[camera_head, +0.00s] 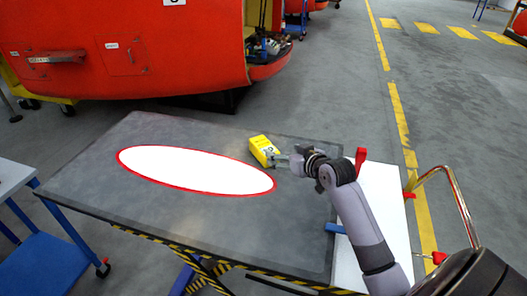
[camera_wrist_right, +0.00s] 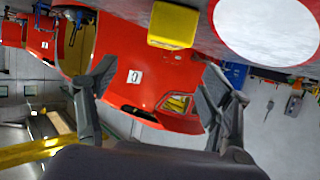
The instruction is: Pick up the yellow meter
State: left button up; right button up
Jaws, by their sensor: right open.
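The yellow meter (camera_head: 264,150) lies on the dark grey table (camera_head: 95,205), just right of the upper side of a white oval with a red rim. My right gripper (camera_head: 283,160) is close beside the meter, at its lower right in the head view. In the right wrist view the meter (camera_wrist_right: 174,25) shows at the top, beyond the fingers. The right gripper's fingers (camera_wrist_right: 158,82) are spread wide with nothing between them. Whether a fingertip touches the meter cannot be told. My left gripper is in neither view.
The white oval (camera_head: 195,170) covers much of the table's middle. A large orange-red train nosecone (camera_head: 110,55) stands behind the table. A white board (camera_head: 378,215) and a cart with a metal handle (camera_head: 450,180) are at the right. A blue cart (camera_head: 40,260) stands at the left.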

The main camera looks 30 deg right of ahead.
aim_at(265, 146)
jog(key=p+x, duration=0.1)
jog(key=x, duration=0.5)
jog(key=shift+w, duration=0.35)
jog(key=shift+w+f, duration=0.25)
jog(key=shift+w, duration=0.35)
jog(key=x, duration=0.2)
jog(key=p+x, duration=0.1)
jog(key=x, duration=0.1)
jog(key=shift+a+p, duration=0.3)
jog(key=shift+a, duration=0.1)
jog(key=shift+w+f, duration=0.2)
jog(key=shift+w, duration=0.1)
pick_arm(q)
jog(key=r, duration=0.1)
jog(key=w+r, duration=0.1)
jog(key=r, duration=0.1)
pick_arm(e)
jog(key=shift+c, duration=0.3)
jog(key=c, duration=1.5)
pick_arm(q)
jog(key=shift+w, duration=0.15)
pick_arm(e)
jog(key=shift+d+r, duration=0.1)
jog(key=shift+c, duration=0.9)
